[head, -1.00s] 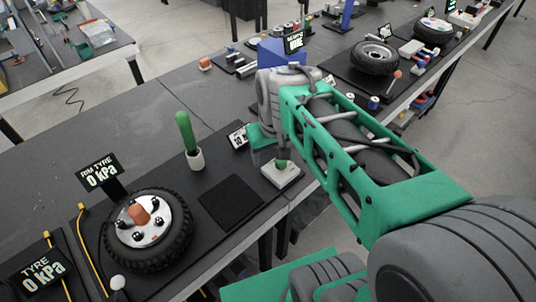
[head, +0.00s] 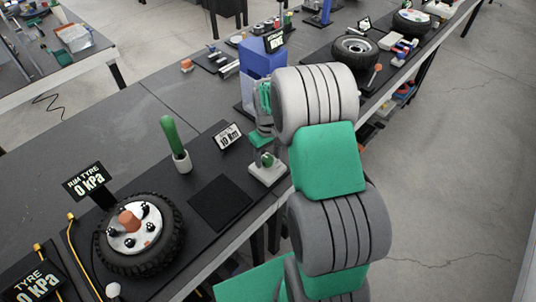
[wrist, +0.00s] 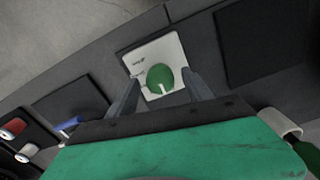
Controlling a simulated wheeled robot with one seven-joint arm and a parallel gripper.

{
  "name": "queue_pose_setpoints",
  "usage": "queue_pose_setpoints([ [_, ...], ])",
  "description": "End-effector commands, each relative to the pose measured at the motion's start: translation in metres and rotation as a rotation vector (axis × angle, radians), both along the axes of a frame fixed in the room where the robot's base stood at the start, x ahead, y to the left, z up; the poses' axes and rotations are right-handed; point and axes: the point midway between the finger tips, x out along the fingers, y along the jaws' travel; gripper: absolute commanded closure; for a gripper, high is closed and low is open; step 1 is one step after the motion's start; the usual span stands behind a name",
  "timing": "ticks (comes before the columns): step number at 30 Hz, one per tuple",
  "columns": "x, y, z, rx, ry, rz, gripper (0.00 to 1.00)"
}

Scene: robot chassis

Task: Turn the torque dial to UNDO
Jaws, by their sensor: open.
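The torque dial (wrist: 160,78) is a round green knob with a white pointer mark on a pale square base (wrist: 143,58). In the head view the dial (head: 267,160) sits on its base at the table's front edge, right of a black square pad. My gripper (wrist: 155,90) is open in the wrist view, with its two grey fingers on either side of the green knob. I cannot tell whether the fingers touch it. In the head view my arm stands just behind and right of the dial and hides part of the gripper. The small lettering on the base is too small to read surely.
A green-handled tool stands in a white cup (head: 181,161). A tyre with a rim (head: 140,235) lies further left. A blue box (head: 262,68) stands behind. The black pad (head: 220,203) is bare.

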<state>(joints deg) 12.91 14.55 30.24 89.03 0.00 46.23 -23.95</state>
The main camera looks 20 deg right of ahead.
Motion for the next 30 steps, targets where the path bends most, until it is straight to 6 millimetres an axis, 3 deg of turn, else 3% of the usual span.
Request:
queue_pose_setpoints([
  [5,0.0002,0.0000,0.0003,0.000,-0.001,0.000,0.42],
  [26,0.0004,0.0001,0.0010,-0.001,-0.001,0.000,1.00],
  [30,0.0005,0.0001,0.0010,-0.001,-0.001,-0.002,1.00],
])
